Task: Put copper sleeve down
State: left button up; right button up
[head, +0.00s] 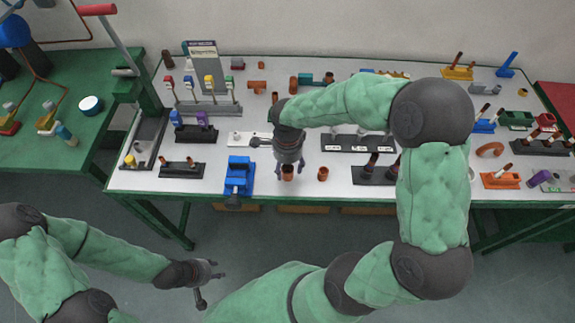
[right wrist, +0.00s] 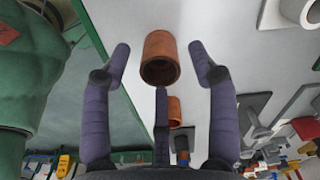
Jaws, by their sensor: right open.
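A copper sleeve (head: 288,173) stands on the white tabletop near its front edge, directly below my right gripper (head: 289,163). In the right wrist view the copper sleeve (right wrist: 160,58) sits between the spread purple-grey fingers of my right gripper (right wrist: 162,75), with gaps on both sides. My right gripper is open and holds nothing. A second copper sleeve (head: 323,173) stands a little to the right; a similar copper piece shows in the wrist view (right wrist: 174,110). My left gripper (head: 216,270) hangs empty over the floor in front of the table; its finger opening is too small to judge.
A blue vise (head: 239,176) stands at the front edge, left of the sleeve. Black holders (head: 344,143) with parts stand behind and to the right. The table edge (right wrist: 125,110) runs close beside the sleeve. A green table (head: 65,150) is at the left.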

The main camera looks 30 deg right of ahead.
aim_at(288, 173)
notch_tip(288, 173, up, 12)
jog(key=p, duration=0.3)
jog(key=shift+p, duration=0.3)
